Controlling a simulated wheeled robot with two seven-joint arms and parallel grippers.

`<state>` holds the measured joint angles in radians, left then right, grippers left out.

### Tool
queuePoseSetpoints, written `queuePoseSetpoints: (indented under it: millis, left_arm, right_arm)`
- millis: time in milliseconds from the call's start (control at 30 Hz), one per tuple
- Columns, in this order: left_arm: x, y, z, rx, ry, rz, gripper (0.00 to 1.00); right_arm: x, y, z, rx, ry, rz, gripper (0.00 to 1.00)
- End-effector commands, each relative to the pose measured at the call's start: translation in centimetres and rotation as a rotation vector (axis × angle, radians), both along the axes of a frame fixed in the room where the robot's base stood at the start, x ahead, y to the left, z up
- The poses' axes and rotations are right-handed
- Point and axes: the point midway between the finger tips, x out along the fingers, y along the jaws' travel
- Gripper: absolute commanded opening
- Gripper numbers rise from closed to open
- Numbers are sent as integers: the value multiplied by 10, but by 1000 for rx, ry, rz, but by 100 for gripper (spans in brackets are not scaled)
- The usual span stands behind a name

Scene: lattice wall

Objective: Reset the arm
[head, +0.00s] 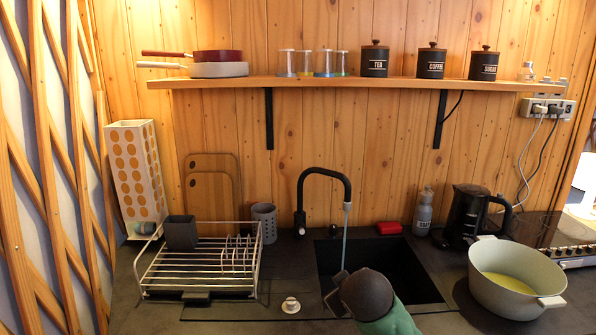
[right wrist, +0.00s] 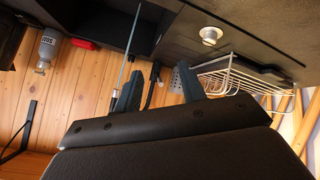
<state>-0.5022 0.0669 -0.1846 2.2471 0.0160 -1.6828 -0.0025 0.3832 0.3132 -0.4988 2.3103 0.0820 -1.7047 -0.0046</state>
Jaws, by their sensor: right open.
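My right arm comes in from the bottom of the head view, and its right gripper (head: 338,287) is over the front part of the dark sink (head: 400,268). In the right wrist view the two dark blue-grey fingers of the right gripper (right wrist: 160,88) stand apart with nothing between them. The wrist and forearm hide part of the sink. The black faucet (head: 322,178) stands behind the gripper, and a thin pale blue stream (head: 346,232) runs down from its spout close to the gripper. My left gripper does not show.
A wire dish rack (head: 200,268) stands left of the sink, with a small white knob (head: 290,304) between. A large pot (head: 515,278) and a black kettle (head: 465,215) are on the right. A shelf (head: 350,84) with pans and jars hangs above.

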Motion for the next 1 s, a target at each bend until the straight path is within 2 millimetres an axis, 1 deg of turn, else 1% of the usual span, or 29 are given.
queuePoseSetpoints:
  millis: [33,167,300,467,600,667,800,867,1000]
  left_arm:
    - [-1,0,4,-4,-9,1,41]
    - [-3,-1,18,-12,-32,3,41]
    - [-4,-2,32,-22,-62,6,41]
    - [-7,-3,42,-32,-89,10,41]
    - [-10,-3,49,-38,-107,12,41]
    - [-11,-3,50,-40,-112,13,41]
    - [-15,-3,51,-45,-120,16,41]
    - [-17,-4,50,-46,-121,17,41]
    - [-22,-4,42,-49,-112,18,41]
  right_arm:
    - [-10,-3,-15,22,16,-14,41]
    - [-32,-13,-43,68,50,-54,41]
    - [-57,-25,-75,110,97,-98,41]
    - [-88,-37,-114,152,162,-148,41]
    - [-118,-46,-151,183,228,-191,41]
    - [-132,-50,-166,195,257,-207,41]
    - [-165,-57,-204,218,334,-247,41]
    - [-180,-60,-221,226,368,-265,41]
    - [-218,-64,-261,239,456,-302,41]
